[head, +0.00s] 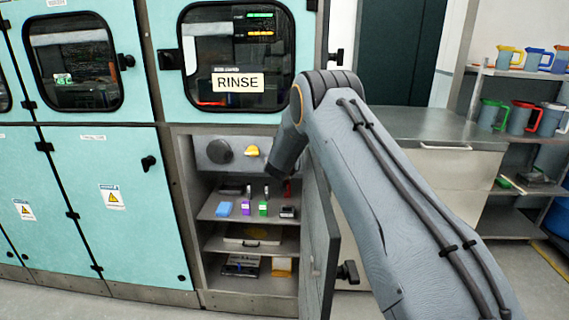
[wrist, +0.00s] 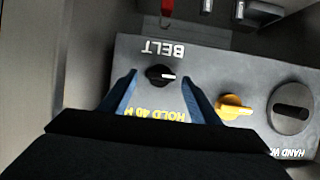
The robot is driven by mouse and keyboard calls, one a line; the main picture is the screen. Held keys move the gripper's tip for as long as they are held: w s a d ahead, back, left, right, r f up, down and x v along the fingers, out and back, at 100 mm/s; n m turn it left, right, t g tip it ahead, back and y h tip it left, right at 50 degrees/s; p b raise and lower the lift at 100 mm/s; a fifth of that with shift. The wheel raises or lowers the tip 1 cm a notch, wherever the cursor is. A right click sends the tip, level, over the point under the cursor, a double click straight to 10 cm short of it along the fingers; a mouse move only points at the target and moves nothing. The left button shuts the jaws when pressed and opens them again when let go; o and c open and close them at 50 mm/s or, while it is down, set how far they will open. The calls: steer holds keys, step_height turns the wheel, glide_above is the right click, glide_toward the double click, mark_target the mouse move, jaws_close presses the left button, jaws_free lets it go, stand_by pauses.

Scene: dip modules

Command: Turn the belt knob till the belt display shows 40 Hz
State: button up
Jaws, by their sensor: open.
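The belt knob (wrist: 160,75) is small and black, under the label BELT, which reads upside down in the wrist view. A pale mark on it points to the right of that view. My gripper (wrist: 163,82) is open, with one blue finger on either side of the knob; I cannot tell whether they touch it. Yellow lettering reading "HOLD 40 H" is partly hidden by my gripper. In the head view my arm hides the knob. Small lit readouts (head: 260,24) show behind the RINSE window, too small to read; I cannot tell which is the belt display.
The grey panel (wrist: 195,75) also carries a yellow knob (wrist: 233,107) and a grey slotted disc (wrist: 291,108) close by. Below it in the head view are shelves (head: 232,207) with small coloured modules. An open cabinet door (head: 320,240) stands close to my arm.

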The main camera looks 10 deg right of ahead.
steer(key=c, duration=1.1)
steer(key=shift+a, duration=0.1)
steer(key=n+h+b, duration=0.1)
steer(key=n+h, duration=0.1)
steer(key=a+n+h+b, duration=0.1)
steer(key=n+b, duration=0.1)
steer(key=n, duration=0.1)
steer(key=f+n+h+b, duration=0.1)
steer(key=n+h+b, duration=0.1)
steer(key=n, duration=0.1)
steer(key=shift+w+a+h, duration=0.2)
steer(key=shift+h, duration=0.1)
steer(key=shift+r+n, duration=0.1)
steer(key=shift+n, duration=0.2)
